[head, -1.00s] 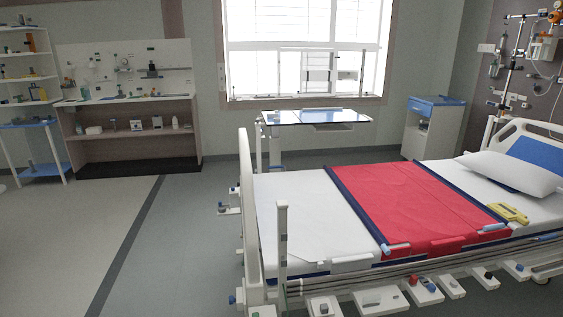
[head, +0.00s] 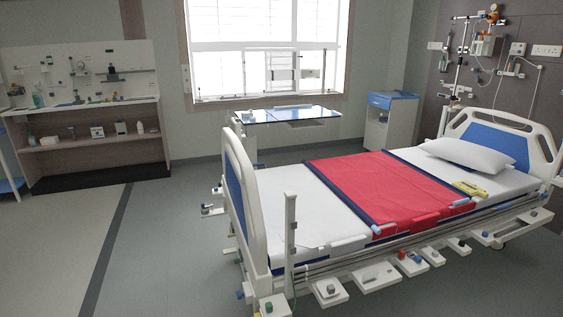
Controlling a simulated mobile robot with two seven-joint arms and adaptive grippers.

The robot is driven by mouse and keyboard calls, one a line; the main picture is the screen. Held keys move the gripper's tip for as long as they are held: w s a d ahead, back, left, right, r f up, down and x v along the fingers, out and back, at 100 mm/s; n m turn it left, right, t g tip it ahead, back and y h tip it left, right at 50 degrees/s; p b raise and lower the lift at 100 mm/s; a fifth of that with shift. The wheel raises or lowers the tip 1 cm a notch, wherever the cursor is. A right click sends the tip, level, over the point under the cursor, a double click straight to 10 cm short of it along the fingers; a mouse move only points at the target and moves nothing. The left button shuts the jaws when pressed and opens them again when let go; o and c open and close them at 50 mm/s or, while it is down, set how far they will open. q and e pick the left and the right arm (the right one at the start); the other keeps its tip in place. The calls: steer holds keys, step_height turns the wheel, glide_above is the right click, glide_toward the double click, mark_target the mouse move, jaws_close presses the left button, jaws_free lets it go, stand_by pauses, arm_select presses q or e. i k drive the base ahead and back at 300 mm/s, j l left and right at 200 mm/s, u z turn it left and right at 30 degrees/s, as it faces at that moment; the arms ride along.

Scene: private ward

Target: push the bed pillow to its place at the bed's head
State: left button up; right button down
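The white bed pillow (head: 466,154) lies on the mattress near the head end of the bed, at the right of the head view. The bed's head (head: 497,139) is a white board with a blue panel, just behind the pillow. The bed (head: 298,205) has a white sheet with a red cover (head: 385,185) edged in dark blue across its middle. A yellow object (head: 470,189) lies on the sheet in front of the pillow. Neither of my grippers is in view.
The footboard (head: 247,197) and a white post (head: 290,240) stand at the bed's near left end. Several trays stick out along its side. An overbed table (head: 255,117) and a bedside cabinet (head: 389,122) stand behind. The floor at left (head: 165,240) is clear.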

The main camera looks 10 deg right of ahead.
mark_target(473, 156)
steer(key=j+z, duration=0.35)
steer(key=k+j+z, duration=0.1)
steer(key=j+z, duration=0.25)
steer(key=j, duration=0.15)
steer(key=j+z, duration=0.7)
steer(key=j, duration=0.25)
steer(key=j+z, duration=0.5)
steer(key=j, duration=0.45)
steer(key=j+z, duration=0.4)
steer(key=j, duration=0.55)
steer(key=j+z, duration=0.3)
steer(key=j, duration=0.65)
steer(key=j+z, duration=0.15)
steer(key=j, duration=2.85)
